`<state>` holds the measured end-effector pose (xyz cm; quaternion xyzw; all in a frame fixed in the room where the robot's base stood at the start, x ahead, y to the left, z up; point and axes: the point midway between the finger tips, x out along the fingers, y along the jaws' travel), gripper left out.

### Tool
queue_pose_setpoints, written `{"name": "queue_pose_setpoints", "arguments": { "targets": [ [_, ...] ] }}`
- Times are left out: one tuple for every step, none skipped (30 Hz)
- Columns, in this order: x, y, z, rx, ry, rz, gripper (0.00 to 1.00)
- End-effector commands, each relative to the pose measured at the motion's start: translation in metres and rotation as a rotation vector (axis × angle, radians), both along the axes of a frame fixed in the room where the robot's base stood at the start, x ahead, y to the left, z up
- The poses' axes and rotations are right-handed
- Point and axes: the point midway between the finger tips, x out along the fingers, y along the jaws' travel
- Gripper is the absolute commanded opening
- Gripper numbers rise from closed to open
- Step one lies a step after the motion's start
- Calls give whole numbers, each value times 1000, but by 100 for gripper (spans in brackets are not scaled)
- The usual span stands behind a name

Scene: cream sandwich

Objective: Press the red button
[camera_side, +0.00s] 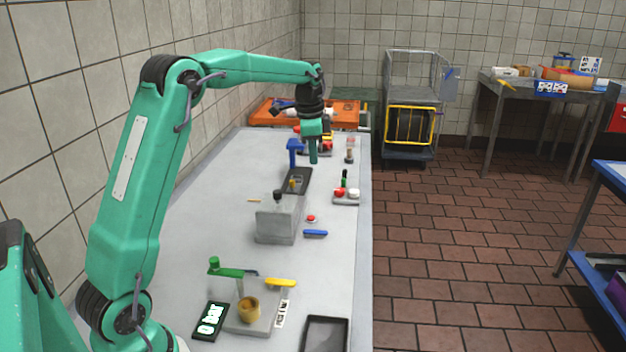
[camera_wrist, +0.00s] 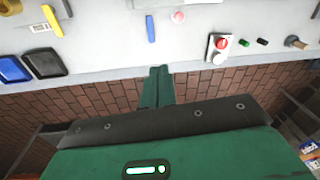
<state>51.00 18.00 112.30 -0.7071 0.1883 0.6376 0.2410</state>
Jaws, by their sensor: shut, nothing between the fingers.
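A small switch box (camera_side: 346,199) near the right edge of the table carries a red button (camera_side: 340,192) and a white button (camera_side: 354,192). In the wrist view, the box's red button (camera_wrist: 222,43) is right of my fingertips, with the white button (camera_wrist: 218,59) beside it. A separate small red round piece (camera_side: 311,218) lies on the table; it looks pinkish in the wrist view (camera_wrist: 178,17). My gripper (camera_side: 313,161) points down, shut and empty, farther back than the box. In the wrist view, my gripper (camera_wrist: 160,75) is over the table edge, apart from both.
A grey block (camera_side: 276,224) and a blue bar (camera_side: 315,233) are nearby. A blue upright piece (camera_side: 293,152) stands left of my gripper. Several small pieces lie beside the switch box. An orange tray (camera_side: 262,112) sits at the back. The table's right edge drops to brick floor.

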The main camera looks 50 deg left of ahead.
Motion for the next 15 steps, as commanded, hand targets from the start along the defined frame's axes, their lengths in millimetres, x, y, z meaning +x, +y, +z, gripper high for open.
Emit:
{"name": "queue_pose_setpoints", "arguments": {
  "targets": [
    [5,8,-8,-1,12,-12,0],
    [8,12,-12,-3,18,-21,0],
    [11,17,-17,-3,25,-31,0],
    [14,21,-20,-3,30,-40,0],
    [16,24,-24,-3,36,-49,0],
    [19,30,-30,-5,42,-61,0],
    [22,34,-34,-6,49,-70,0],
    [24,37,-38,-7,54,-79,0],
    [26,42,-43,-8,60,-90,0],
    [28,46,-47,-10,65,-99,0],
    [30,49,-51,-11,69,-106,0],
    [32,53,-56,-12,74,-117,0],
    [33,56,-59,-13,77,-123,0],
    [34,59,-62,-15,82,-130,0],
    [35,62,-66,-15,86,-138,0]
  ]
}}
